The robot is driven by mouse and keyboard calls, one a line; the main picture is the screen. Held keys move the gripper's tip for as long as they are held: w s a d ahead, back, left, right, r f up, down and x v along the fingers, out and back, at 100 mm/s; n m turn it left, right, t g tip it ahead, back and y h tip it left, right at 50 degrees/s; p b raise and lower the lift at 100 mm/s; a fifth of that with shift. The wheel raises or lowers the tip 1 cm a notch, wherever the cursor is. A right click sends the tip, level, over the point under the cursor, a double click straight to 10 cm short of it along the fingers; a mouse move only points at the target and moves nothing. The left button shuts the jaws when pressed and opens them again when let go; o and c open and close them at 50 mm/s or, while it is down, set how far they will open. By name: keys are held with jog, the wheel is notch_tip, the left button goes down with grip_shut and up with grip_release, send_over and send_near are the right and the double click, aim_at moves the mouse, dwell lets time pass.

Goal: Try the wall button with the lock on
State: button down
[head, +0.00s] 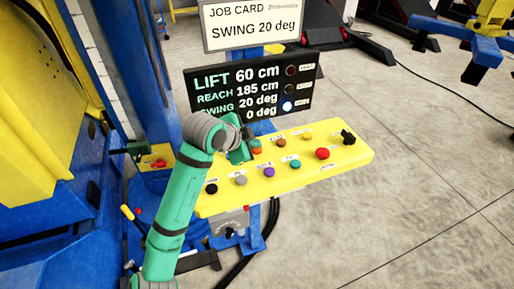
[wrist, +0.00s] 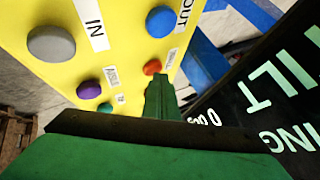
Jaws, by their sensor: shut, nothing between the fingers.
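My green gripper (head: 240,153) is shut and empty over the back left part of a yellow button panel (head: 345,157). In the wrist view its fingertips (wrist: 160,82) point at an orange-red button (wrist: 152,67); I cannot tell whether they touch. Grey (wrist: 51,44), purple (wrist: 89,90) and blue (wrist: 160,21) buttons are near it. A small yellow box with red buttons (head: 158,163) is at the blue machine on the left; I cannot tell whether it is the wall button. I cannot make out which part is the lock.
A black display (head: 240,85) reads lift 60 cm, reach 185 cm, swing 20 deg and 0 deg, with its lowest lamp (head: 287,106) lit white. A job card (head: 250,25) above says swing 20 deg. A large red button (head: 322,153) is on the panel's right.

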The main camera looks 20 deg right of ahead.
aim_at(255, 151)
jog(key=shift+r, duration=0.85)
jog(key=shift+s, duration=0.1)
notch_tip(255, 151, up, 5)
dwell(0.6)
dwell(0.6)
